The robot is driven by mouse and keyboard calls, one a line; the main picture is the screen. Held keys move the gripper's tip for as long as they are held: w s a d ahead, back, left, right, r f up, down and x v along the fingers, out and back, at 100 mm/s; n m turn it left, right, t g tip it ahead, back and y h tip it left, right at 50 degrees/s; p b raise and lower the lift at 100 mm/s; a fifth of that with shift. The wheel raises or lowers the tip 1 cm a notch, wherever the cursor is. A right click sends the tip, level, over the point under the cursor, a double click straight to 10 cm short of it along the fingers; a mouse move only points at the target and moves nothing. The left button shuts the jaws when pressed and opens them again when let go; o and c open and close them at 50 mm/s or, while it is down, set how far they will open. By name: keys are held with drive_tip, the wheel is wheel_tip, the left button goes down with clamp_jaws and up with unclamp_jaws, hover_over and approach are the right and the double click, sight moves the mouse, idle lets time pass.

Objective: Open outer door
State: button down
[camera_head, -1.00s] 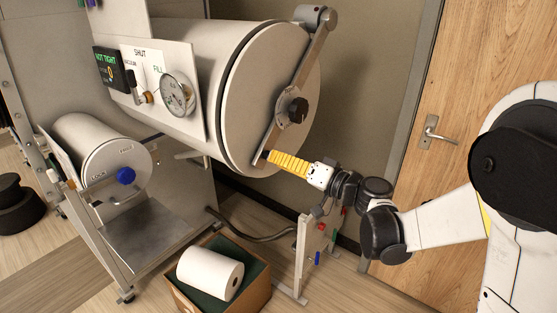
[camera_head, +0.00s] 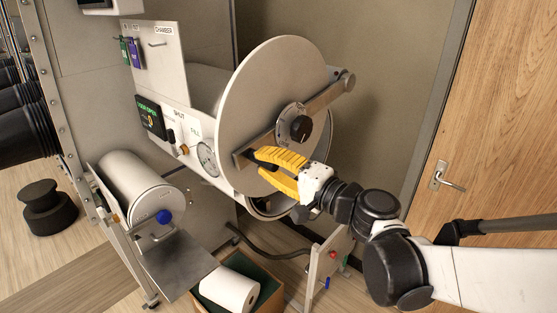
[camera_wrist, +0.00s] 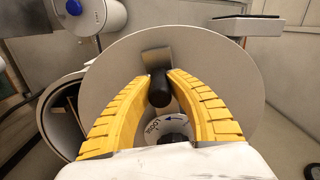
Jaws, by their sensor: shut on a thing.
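The outer door (camera_head: 262,85) is a large pale round disc, swung away from its chamber (camera_head: 268,208), whose rim and dark mouth show below it. In the wrist view the door (camera_wrist: 228,75) fills the middle and the open chamber mouth (camera_wrist: 63,118) shows at left. A metal clamp bar (camera_head: 325,98) with a black hub knob (camera_head: 300,128) crosses the door's face. My gripper (camera_head: 256,160) has its yellow fingers on either side of the black handle (camera_wrist: 159,92) at the bar's lower end and is shut on it. The fingers partly hide the handle in the head view.
A smaller port (camera_head: 130,185) with a blue knob (camera_head: 165,216) sits at lower left above a metal tray (camera_head: 172,268). A box (camera_head: 266,292) with a white roll (camera_head: 229,289) and a small stand (camera_head: 326,262) are on the floor below. A wooden door (camera_head: 500,130) stands at right.

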wheel_tip(320, 180, up, 22)
drive_tip(key=w+d+m+p, duration=0.1)
drive_tip(key=m+p, duration=0.4)
drive_tip(key=p, duration=0.8)
drive_tip(key=w+d+r+m+p, duration=0.2)
drive_tip(key=w+r+p, duration=0.1)
drive_tip(key=r, duration=0.4)
drive_tip(key=w+d+r+m+p, duration=0.3)
drive_tip(key=w+r+p, duration=0.1)
drive_tip(key=r, duration=0.2)
drive_tip(key=shift+w+d+r+p, duration=0.2)
drive_tip(key=shift+d+r+p, duration=0.1)
drive_tip(key=shift+r+p, duration=0.05)
drive_tip(key=c, duration=1.2)
unclamp_jaws()
drive_tip(key=shift+w, duration=0.1)
drive_tip(key=v, duration=1.2)
